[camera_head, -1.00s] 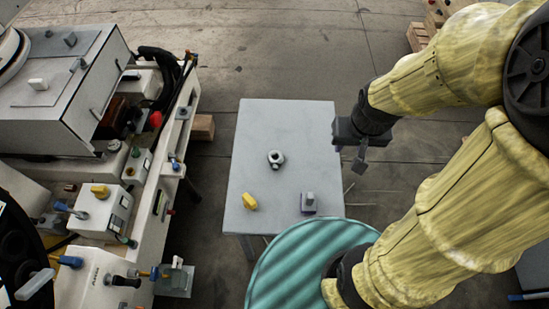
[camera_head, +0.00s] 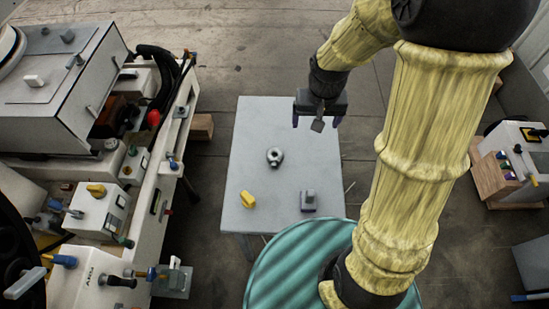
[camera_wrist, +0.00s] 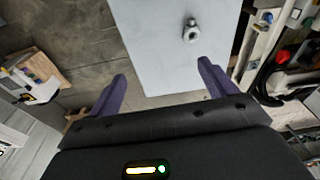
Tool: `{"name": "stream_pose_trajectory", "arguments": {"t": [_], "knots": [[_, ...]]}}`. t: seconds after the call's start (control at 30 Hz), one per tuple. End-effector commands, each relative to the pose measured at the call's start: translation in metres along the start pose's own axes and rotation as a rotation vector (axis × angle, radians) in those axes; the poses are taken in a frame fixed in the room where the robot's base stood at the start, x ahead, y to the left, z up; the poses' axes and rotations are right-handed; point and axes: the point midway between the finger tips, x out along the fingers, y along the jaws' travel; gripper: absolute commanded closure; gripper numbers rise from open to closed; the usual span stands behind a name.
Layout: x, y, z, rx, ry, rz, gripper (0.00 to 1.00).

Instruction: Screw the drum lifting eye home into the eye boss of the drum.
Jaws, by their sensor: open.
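The lifting eye (camera_head: 274,156), a dark grey metal ring on a thicker collar, stands on the light grey table, near its middle. It also shows near the top of the wrist view (camera_wrist: 190,32). My gripper (camera_head: 317,122) is above the far right part of the table, to the right of the eye and apart from it. Its two purple fingers are spread with nothing between them in the wrist view (camera_wrist: 162,86). A teal, striped round top (camera_head: 290,265), seemingly the drum, is at the bottom, partly covered by my arm. I cannot make out an eye boss on it.
The table (camera_head: 255,125) also holds a yellow knob-like part (camera_head: 248,199) and a grey block-like part (camera_head: 309,201) near its front edge. A white machine (camera_head: 70,110) with knobs and hoses stands at the left. A wooden crate (camera_head: 496,180) is at the right.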

Motion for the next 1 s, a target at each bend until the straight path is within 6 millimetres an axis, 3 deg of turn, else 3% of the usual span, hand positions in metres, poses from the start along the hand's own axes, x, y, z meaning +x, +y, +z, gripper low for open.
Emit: {"name": "stream_pose_trajectory", "arguments": {"t": [0.03,0.2,0.4,0.57,0.87,1.0], "knots": [[0.023,-0.013,-0.013,-0.004,-0.022,-0.001,0.16],[0.077,-0.055,-0.05,0.006,-0.077,-0.001,0.16],[0.129,-0.097,-0.074,0.029,-0.125,0.004,0.16],[0.142,-0.108,-0.08,0.038,-0.138,0.006,0.16],[0.142,-0.108,-0.08,0.039,-0.138,0.007,0.16],[0.152,-0.108,-0.078,0.04,-0.14,0.008,0.16]]}}
